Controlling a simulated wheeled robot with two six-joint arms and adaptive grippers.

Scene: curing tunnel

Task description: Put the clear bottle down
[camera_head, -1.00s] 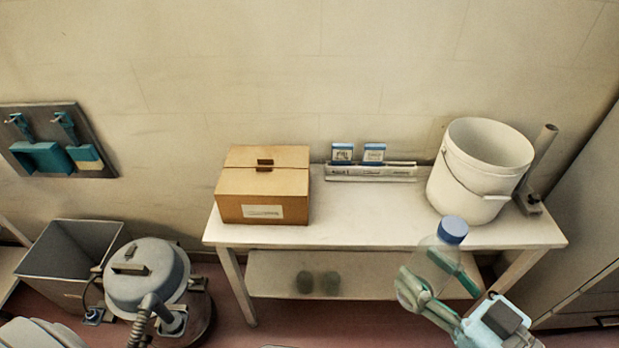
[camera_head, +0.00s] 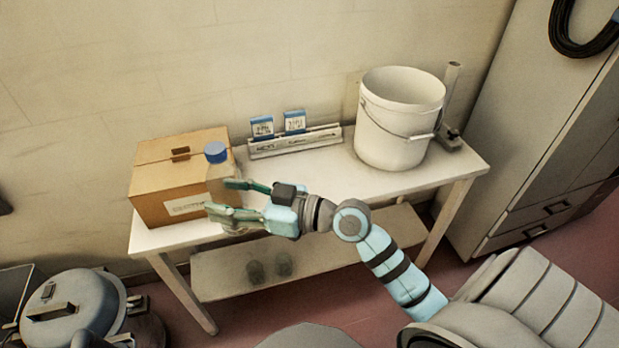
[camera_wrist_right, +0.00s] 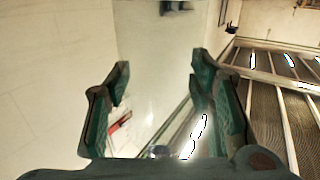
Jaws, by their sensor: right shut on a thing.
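The clear bottle (camera_head: 221,178) with its blue cap (camera_head: 216,152) stands roughly upright in my right gripper (camera_head: 230,198). The gripper's green fingers are closed around the bottle's sides. The bottle is in front of the cardboard box's right side, over the front left part of the white table (camera_head: 340,190). I cannot tell whether its base touches the tabletop. In the right wrist view the see-through bottle (camera_wrist_right: 158,60) fills the space between the two fingers. My left gripper is not in view.
The cardboard box (camera_head: 160,165) is close beside the bottle. A rail with two blue-topped cards (camera_head: 295,142) is at the table's back, and a white bucket (camera_head: 395,125) stands right. The tabletop's middle front is clear.

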